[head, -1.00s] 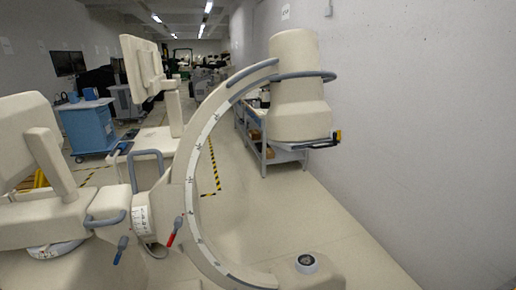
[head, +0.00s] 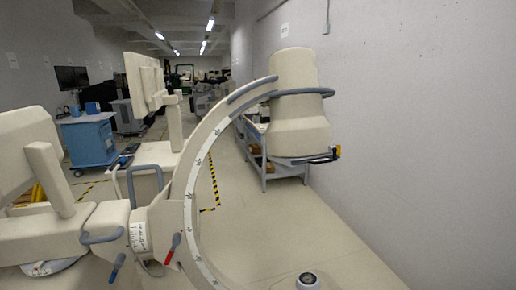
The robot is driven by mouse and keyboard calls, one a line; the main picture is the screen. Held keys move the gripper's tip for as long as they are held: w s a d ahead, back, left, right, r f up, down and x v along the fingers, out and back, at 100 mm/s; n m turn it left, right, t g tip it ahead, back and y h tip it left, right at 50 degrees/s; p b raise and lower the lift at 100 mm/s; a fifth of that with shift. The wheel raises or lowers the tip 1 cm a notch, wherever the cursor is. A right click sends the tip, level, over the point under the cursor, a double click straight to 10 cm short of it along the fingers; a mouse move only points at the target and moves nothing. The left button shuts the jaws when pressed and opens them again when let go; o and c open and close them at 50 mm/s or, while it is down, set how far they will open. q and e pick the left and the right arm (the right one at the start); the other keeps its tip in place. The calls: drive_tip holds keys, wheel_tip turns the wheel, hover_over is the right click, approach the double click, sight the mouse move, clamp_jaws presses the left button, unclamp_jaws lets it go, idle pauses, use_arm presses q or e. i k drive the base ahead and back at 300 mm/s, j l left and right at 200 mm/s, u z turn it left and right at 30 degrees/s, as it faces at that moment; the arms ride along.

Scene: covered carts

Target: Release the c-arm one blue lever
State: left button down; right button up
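The C-arm (head: 191,190) stands in front of me, a beige curved arc with a scale strip and a large beige housing (head: 298,105) at its upper end. Its blue lever (head: 117,267) hangs below the horizontal arm at the lower left, tilted with its lower end to the left. A red lever (head: 172,248) sits to the right of it, near the arc. Neither of my grippers shows in the head view, so their positions relative to the blue lever cannot be seen.
A beige monitor unit (head: 150,90) and a blue cart (head: 90,140) stand behind on the left. A shelf cart (head: 268,165) stands by the right wall. The floor (head: 330,235) at the lower right is clear, apart from the C-arm's lower end (head: 308,281).

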sight(118, 262)
drive_tip(key=u, duration=1.4)
